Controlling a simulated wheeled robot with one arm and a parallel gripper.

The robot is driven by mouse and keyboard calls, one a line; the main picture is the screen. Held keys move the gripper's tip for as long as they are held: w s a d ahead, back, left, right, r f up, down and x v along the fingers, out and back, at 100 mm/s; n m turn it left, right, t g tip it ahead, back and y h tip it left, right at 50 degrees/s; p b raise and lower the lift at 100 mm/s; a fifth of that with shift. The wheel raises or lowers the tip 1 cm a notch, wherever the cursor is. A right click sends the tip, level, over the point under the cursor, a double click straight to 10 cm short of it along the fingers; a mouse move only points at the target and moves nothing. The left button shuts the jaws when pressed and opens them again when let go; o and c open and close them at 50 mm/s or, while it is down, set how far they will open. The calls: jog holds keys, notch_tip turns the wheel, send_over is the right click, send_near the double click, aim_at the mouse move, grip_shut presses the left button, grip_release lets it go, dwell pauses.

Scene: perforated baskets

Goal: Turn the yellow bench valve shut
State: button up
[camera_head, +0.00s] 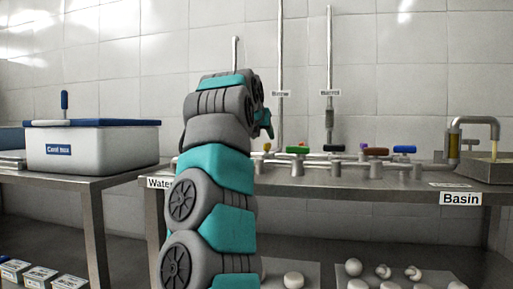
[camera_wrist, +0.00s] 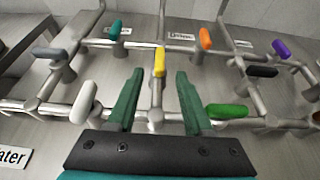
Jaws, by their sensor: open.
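The yellow valve handle (camera_wrist: 160,62) stands on a thin metal pipe in the middle of the wrist view, its long side running along that pipe, away from me. My gripper (camera_wrist: 160,73) is open, with one green finger to the left of the handle and one to the right. I see a gap on both sides, and no contact; how far the fingertips are from it in depth I cannot tell. In the head view a small yellow bit (camera_head: 267,147) shows just right of my arm, and my gripper (camera_head: 265,124) is partly hidden behind the arm above the bench.
A white box (camera_head: 95,148) stands on the left table; a tap (camera_head: 470,130) is far right.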

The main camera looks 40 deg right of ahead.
aim_at(267, 146)
jog(key=p+x, duration=0.1)
jog(key=x, duration=0.6)
jog(key=shift+w+d+f+p, duration=0.1)
jog(key=shift+w+d+p, duration=0.15)
jog(key=shift+p, duration=0.15)
grip_shut()
